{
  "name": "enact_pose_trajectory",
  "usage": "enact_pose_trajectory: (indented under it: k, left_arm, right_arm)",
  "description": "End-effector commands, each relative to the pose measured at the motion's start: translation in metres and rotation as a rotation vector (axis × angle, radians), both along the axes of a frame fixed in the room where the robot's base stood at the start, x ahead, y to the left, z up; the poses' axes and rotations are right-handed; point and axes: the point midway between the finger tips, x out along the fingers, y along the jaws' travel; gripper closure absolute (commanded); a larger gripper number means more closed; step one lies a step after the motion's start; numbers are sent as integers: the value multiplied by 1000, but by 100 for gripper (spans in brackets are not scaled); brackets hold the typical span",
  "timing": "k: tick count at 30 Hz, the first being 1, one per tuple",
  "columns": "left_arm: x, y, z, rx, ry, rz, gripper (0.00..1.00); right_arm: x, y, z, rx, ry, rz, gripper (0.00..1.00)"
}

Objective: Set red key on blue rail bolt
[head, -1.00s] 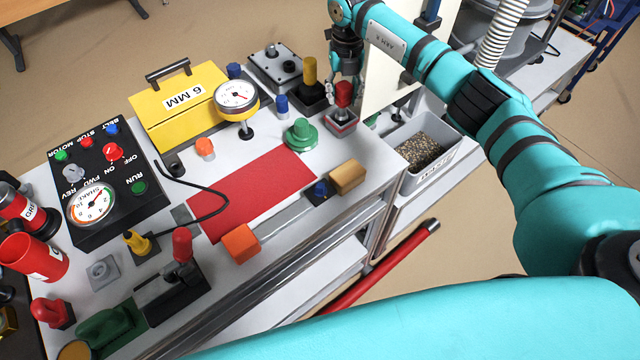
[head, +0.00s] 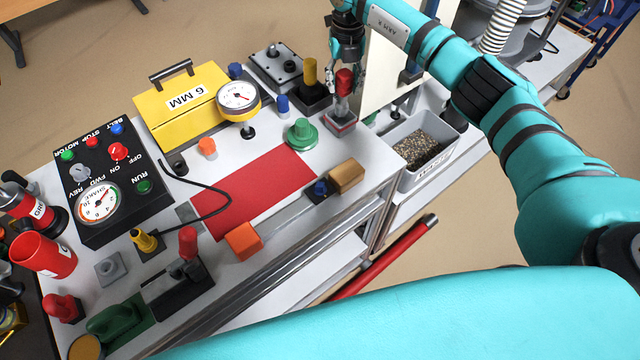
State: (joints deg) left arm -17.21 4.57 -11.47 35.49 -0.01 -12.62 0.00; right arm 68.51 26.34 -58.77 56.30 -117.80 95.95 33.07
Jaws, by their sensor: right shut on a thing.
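The red key (head: 344,81) has a red grip on a grey shank. It is upright above a small grey and red holder (head: 340,124) at the back right of the bench. My right gripper (head: 345,66) is shut on the key's red top from above. I cannot tell whether the shank's lower end is clear of the holder. The blue rail bolt (head: 321,187) sits on the grey rail (head: 285,217) along the bench's front edge, between an orange block (head: 243,241) and a tan block (head: 346,176). My left gripper is not in view.
A green knob (head: 301,133) and a red mat (head: 252,192) lie between holder and rail. A yellow-handled block (head: 311,84) and a blue peg (head: 282,104) stand left of the key. A grey bin of pellets (head: 421,150) is to the right.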

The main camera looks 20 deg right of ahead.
Motion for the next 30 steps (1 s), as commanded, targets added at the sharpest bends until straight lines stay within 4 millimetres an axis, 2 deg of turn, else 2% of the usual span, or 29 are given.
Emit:
enact_pose_trajectory:
  k: [5,8,19,30]
  left_arm:
    - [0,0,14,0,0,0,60]
    - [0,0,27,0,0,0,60]
    - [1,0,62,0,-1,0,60]
    - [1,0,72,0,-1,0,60]
  right_arm:
    - [-11,7,7,-1,-1,45,100]
    - [-25,15,11,-1,0,98,100]
    - [-97,61,23,-1,-1,385,100]
    - [-170,108,34,-2,-3,678,100]
